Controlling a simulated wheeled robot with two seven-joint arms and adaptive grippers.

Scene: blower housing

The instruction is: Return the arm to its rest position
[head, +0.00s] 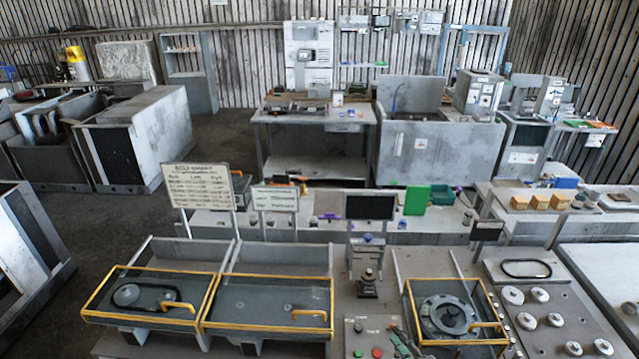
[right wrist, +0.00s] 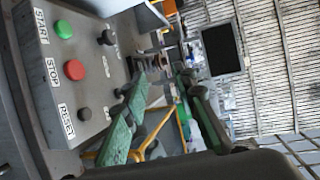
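My right gripper (head: 399,340) shows small at the bottom of the head view, just right of the button panel (head: 362,338). In the right wrist view its two green-padded fingers (right wrist: 162,82) stand apart with nothing held between them. The button panel also shows there, at the left (right wrist: 85,95), with a green START button (right wrist: 64,29), a red STOP button (right wrist: 74,70) and a dark RESET button (right wrist: 84,114). The fingers are beside the panel. My left gripper is in neither view.
A yellow-framed fixture with a round housing (head: 447,315) stands close to the right of my gripper. Two yellow-framed trays (head: 268,306) lie to the left. A dark monitor (head: 369,207) stands behind the panel. Round knobs (head: 541,295) cover the plate at the right.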

